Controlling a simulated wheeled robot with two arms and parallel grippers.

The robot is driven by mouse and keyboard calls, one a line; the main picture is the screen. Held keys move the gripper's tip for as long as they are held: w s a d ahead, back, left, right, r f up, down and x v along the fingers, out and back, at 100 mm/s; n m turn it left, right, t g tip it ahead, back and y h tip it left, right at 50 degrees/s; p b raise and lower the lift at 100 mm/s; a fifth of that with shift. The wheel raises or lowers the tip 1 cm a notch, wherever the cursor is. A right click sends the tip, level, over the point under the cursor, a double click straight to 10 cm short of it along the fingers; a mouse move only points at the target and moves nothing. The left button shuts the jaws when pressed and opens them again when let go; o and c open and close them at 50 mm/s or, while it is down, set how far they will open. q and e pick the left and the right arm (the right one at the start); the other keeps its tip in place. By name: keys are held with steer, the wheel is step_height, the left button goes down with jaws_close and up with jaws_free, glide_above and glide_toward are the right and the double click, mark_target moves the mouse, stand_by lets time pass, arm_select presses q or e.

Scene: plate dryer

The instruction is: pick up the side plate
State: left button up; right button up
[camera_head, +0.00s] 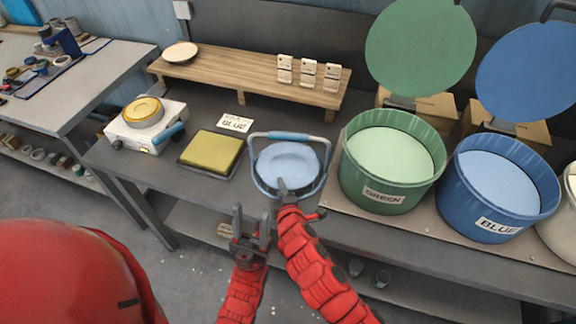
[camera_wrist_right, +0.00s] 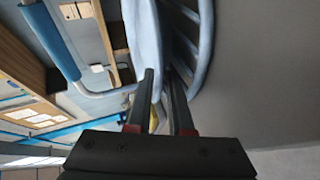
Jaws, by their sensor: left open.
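A light-blue round plate (camera_head: 287,163) sits in a blue holder (camera_head: 258,188) with a raised handle, at the middle of the bench; I take it for the side plate. My right gripper (camera_head: 283,186) is at the near rim. In the right wrist view, the plate's edge (camera_wrist_right: 147,40) shows edge-on ahead of the right fingers (camera_wrist_right: 160,78), with the holder's ribs (camera_wrist_right: 188,50) beside it. The fingers stand apart; whether they touch the rim is unclear. My left gripper (camera_head: 251,218) is open and empty, in front of the bench edge.
Green (camera_head: 388,185) and blue (camera_head: 492,208) tubs stand close on the right. A yellow pad (camera_head: 212,150) and a small appliance (camera_head: 147,125) lie left. A wooden riser (camera_head: 230,72) with a pale dish (camera_head: 180,53) stands behind.

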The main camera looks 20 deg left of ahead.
jaws_close()
stand_by(1.4)
